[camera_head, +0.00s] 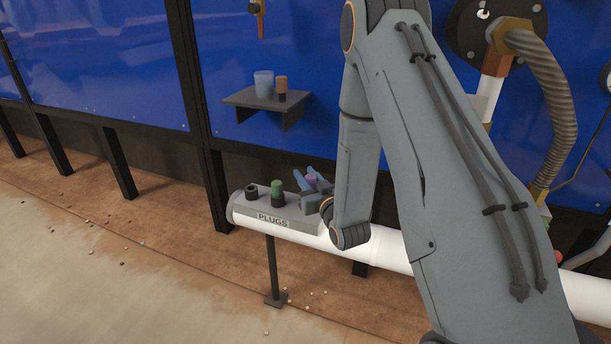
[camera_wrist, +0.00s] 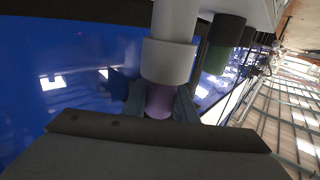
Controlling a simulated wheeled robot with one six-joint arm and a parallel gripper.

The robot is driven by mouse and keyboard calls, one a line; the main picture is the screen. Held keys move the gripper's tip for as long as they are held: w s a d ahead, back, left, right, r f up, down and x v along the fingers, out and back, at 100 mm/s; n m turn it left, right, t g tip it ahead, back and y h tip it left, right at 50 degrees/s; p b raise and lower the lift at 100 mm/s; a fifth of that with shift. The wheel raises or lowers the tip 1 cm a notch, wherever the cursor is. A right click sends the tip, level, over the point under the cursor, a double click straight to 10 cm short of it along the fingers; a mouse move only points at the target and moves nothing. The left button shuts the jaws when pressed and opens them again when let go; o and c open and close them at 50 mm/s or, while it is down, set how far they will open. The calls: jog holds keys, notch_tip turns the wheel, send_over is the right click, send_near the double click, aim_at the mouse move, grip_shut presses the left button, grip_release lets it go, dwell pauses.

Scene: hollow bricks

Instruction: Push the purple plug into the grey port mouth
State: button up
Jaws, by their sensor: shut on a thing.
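The purple plug (camera_head: 312,178) is between the blue-grey fingers of my gripper (camera_head: 312,182), at the right end of the grey rack (camera_head: 290,215) labelled PLUGS. In the wrist view the plug (camera_wrist: 160,101) shows between the fingertips of my gripper (camera_wrist: 160,105), which is shut on it. A light grey collar (camera_wrist: 167,62) with a narrower stem adjoins the plug's far end. I cannot tell whether it belongs to the plug. My arm and fingers hide the plug's lower part in the head view. I cannot make out a grey port mouth for certain.
A green plug (camera_head: 277,188) and a dark plug (camera_head: 251,193) stand on the rack beside my gripper. The rack sits on a white pipe (camera_head: 385,250). A wall shelf (camera_head: 240,99) holds a pale blue cup (camera_head: 264,84) and an orange-topped plug (camera_head: 281,84).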

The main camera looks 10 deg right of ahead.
aim_at(312, 185)
jog(key=shift+f, duration=0.15)
jog(key=o, duration=1.1)
jog(key=s, duration=0.5)
jog(key=s+d, duration=0.1)
jog(key=s, duration=0.1)
jog(key=shift+s+d, duration=0.1)
jog(key=shift+s, duration=0.25)
